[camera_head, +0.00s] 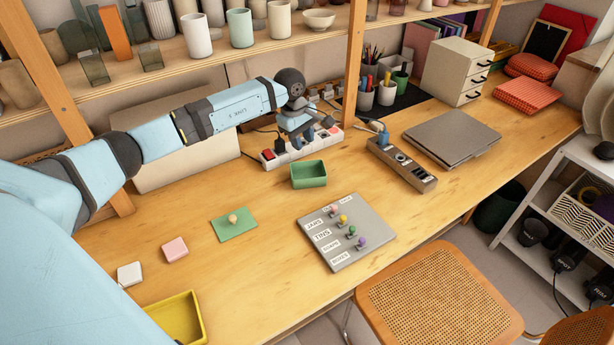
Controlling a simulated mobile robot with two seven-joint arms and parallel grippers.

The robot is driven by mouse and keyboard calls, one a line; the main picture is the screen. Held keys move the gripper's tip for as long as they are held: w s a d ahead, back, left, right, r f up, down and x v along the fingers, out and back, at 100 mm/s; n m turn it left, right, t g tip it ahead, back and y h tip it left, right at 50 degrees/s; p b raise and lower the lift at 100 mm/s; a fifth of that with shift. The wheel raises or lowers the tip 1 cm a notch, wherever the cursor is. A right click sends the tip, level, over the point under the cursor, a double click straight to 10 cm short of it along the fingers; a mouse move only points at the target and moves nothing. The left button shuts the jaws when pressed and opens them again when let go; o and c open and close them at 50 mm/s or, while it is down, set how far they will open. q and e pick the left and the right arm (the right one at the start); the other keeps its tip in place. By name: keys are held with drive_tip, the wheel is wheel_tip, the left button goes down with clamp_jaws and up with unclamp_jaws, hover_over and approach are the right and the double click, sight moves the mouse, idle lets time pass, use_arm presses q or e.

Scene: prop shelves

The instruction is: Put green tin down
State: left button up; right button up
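The green tin (309,180) is a small open-topped rectangular box. It stands upright on the wooden table, in front of the white power strip, and looks empty. My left gripper (297,139) points down behind and above the tin, in front of the power strip in the picture. Its fingers look spread, with nothing between them, and it appears apart from the tin. A flat green lid (246,229) with a round wooden knob lies on the table, left of and nearer than the tin. My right gripper is not in view.
The power strip (268,164) lies behind the tin. A grey labelled board (349,253) with coloured knobs lies in front. A metal socket block (421,182), a closed laptop (452,137), pink and white blocks and a yellow tray (199,309) stand around. Bare table surrounds the tin's front and left.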

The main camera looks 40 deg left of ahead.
sight(308, 174)
use_arm(q)
drive_tip(key=f+m, duration=0.2)
drive_tip(key=s+a+f+m+y, duration=0.1)
drive_tip(key=f+m, duration=0.1)
drive_tip(key=f, duration=0.1)
drive_tip(key=a+f+m+g, duration=0.1)
drive_tip(key=f+m, duration=0.1)
drive_tip(key=f, duration=0.1)
drive_tip(key=shift+s+a+y, duration=0.1)
drive_tip(key=shift+s+y, duration=0.05)
drive_tip(key=shift+y, duration=0.15)
drive_tip(key=f, duration=0.2)
drive_tip(key=a+f, duration=0.1)
drive_tip(key=f, duration=0.1)
drive_tip(key=shift+f, duration=0.7)
clamp_jaws()
